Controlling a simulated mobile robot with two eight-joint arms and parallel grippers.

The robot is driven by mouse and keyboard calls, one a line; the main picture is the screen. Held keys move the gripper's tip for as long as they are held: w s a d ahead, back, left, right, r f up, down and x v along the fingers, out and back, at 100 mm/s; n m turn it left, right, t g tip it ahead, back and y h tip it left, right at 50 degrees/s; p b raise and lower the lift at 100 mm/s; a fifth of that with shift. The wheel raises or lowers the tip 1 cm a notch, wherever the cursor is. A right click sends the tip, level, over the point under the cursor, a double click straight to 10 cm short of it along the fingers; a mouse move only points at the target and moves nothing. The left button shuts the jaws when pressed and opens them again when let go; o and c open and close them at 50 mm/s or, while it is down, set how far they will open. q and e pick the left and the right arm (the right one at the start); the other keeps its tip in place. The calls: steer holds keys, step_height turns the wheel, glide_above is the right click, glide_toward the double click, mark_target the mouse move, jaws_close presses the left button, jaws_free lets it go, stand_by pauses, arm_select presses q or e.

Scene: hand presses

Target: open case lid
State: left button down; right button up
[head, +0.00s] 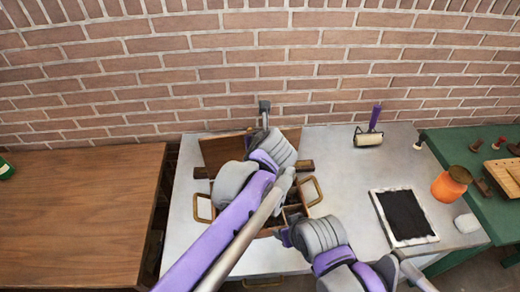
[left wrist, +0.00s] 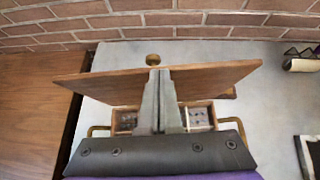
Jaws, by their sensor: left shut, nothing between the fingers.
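The wooden case (head: 265,231) sits on the grey table in the head view, partly hidden by my left arm. Its lid (head: 222,150) stands raised at the back, and the divided inside shows in front of it. In the left wrist view the lid (left wrist: 215,80) spans the middle, with a brass knob (left wrist: 153,59) at its top edge. My left gripper (head: 264,106) is shut and empty at the lid; its fingers (left wrist: 158,75) overlap the lid in the wrist view, and contact is unclear. My right gripper (head: 284,237) is near the case's front right; its fingers are not discernible.
Brass handles (head: 313,191) stick out at the case's sides. A roller (head: 369,135), a black inking slab (head: 404,215), an orange jar (head: 451,184) and a white lump (head: 467,223) lie to the right. A brown table (head: 75,210) is left; a brick wall (head: 250,60) stands behind.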

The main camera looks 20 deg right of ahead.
arm_select(q)
steer(key=shift+w+d+r, duration=0.1)
steer(key=shift+w+d, duration=0.05)
steer(key=shift+w, duration=0.7)
steer(key=shift+w+d+r, duration=0.1)
steer(key=shift+w, duration=0.7)
